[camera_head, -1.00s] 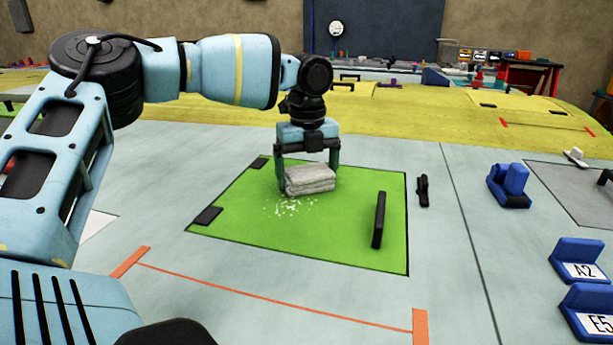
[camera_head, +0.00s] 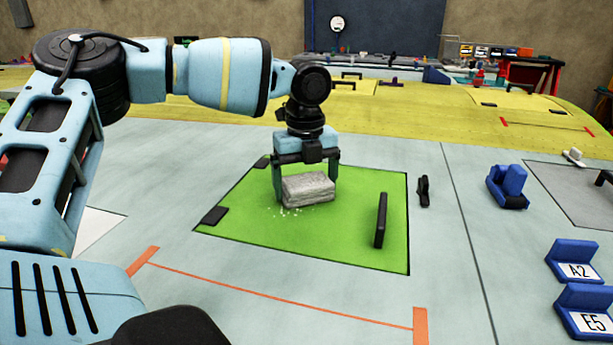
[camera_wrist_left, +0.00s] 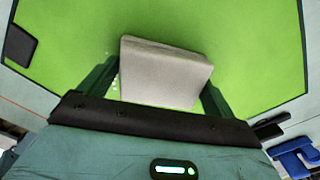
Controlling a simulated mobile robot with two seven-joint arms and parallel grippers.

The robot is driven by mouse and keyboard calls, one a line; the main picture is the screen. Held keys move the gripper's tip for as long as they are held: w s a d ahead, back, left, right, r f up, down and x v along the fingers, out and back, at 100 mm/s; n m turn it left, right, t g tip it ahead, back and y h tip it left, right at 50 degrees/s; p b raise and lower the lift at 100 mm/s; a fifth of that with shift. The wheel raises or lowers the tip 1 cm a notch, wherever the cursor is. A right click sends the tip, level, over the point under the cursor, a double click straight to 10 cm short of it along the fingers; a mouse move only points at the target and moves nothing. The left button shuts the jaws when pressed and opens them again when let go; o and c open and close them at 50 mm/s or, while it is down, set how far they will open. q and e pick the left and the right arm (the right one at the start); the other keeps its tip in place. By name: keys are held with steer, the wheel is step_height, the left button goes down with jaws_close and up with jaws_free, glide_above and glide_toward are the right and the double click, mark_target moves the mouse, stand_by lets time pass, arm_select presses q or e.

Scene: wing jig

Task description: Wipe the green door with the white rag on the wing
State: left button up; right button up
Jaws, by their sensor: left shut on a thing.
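The green door (camera_head: 330,235) is a flat panel in the wing, with a black upright handle (camera_head: 380,220) on its right part and two black hinges on its left side. My left gripper (camera_head: 305,190) is shut on the folded white rag (camera_head: 308,188) and holds it at the door's surface in the upper middle part. The rag also shows between the fingers in the left wrist view (camera_wrist_left: 163,75). Small white crumbs (camera_head: 290,211) lie on the door just in front of the rag; some may be hidden under it. My right gripper is not in view.
A black latch (camera_head: 423,190) sits just right of the door. Blue blocks (camera_head: 508,187) and blue label stands marked A2 (camera_head: 575,262) and E5 (camera_head: 588,312) stand farther right. Orange lines mark the wing in front of the door. A yellow wing section (camera_head: 430,120) lies behind.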

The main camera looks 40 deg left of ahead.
mark_target(300, 191)
arm_select(q)
steer(key=shift+s+f, duration=0.1)
steer(key=shift+s, duration=0.1)
steer(key=shift+s+d+p, duration=0.35)
steer(key=shift+s+d, duration=0.15)
steer(key=shift+s, duration=0.25)
steer(key=shift+s+d+p, duration=0.35)
steer(key=shift+s+d, duration=0.1)
steer(key=shift+s, duration=0.3)
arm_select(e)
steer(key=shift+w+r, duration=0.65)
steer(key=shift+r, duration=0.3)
arm_select(q)
steer(key=shift+s+d+r, duration=0.2)
steer(key=shift+s+d, duration=0.05)
steer(key=shift+s, duration=0.2)
steer(key=shift+s+d+p, duration=0.45)
steer(key=shift+s+p, duration=0.05)
steer(key=shift+s, duration=0.35)
steer(key=shift+s+d+f, duration=0.2)
steer(key=shift+s, duration=0.15)
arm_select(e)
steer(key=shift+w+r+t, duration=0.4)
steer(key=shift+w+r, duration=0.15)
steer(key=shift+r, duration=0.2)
